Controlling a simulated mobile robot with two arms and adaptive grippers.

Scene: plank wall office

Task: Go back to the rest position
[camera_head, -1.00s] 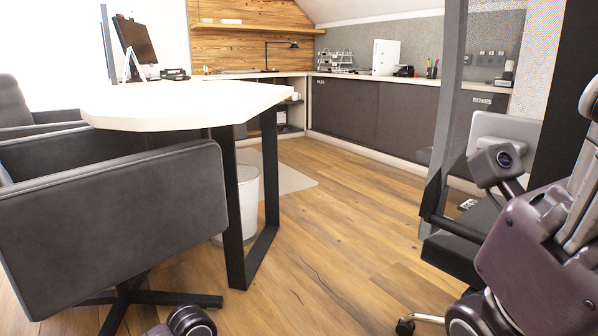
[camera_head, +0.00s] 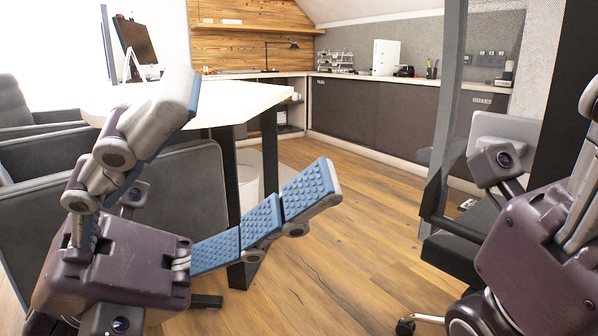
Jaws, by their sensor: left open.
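My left gripper (camera_head: 258,142) fills the lower left of the head view. Its fingers, with blue ribbed pads, are spread wide apart, and nothing is between them. It hangs in front of the grey chair and the white table. My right gripper (camera_head: 530,205) is at the right edge, in front of a dark chair.
A white-topped table (camera_head: 235,105) with dark legs stands at the left, a grey armchair (camera_head: 185,195) before it. A dark chair (camera_head: 455,250) is at the right beside a glass partition. Low dark cabinets (camera_head: 345,110) line the back. The wooden floor (camera_head: 350,240) between is clear.

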